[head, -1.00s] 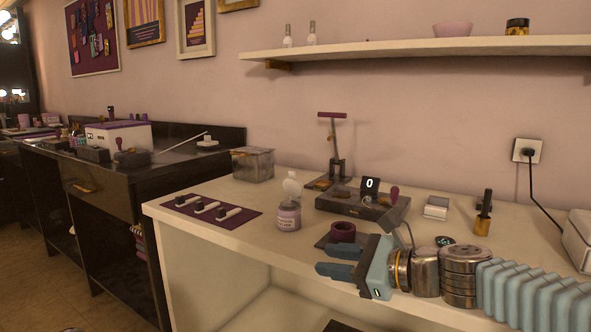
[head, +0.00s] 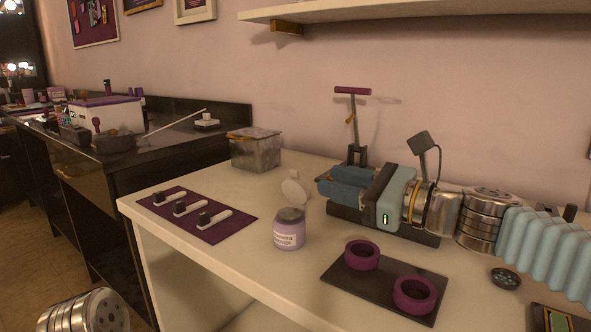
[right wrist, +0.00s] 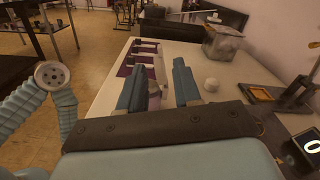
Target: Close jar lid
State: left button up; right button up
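The jar (head: 289,234) is a small lilac pot with a white label, standing upright on the pale counter. Its round white lid (head: 294,191) is tilted up, open, at the back of the jar's rim. My left gripper is not in view; only part of my left arm shows.
A purple mat (head: 225,236) with several small brushes lies left of the jar. A dark tray (head: 391,285) with two purple rings lies at the front right. A grey box (head: 255,150) and a stand with a purple bar (head: 353,91) are behind. The counter's front edge is close.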

aim_at(298, 173)
jog(key=x, duration=0.9)
jog(key=shift+w+a, duration=0.1)
jog(key=shift+c, duration=0.2)
grip_shut()
jog(key=shift+f, duration=0.1)
dwell(0.8)
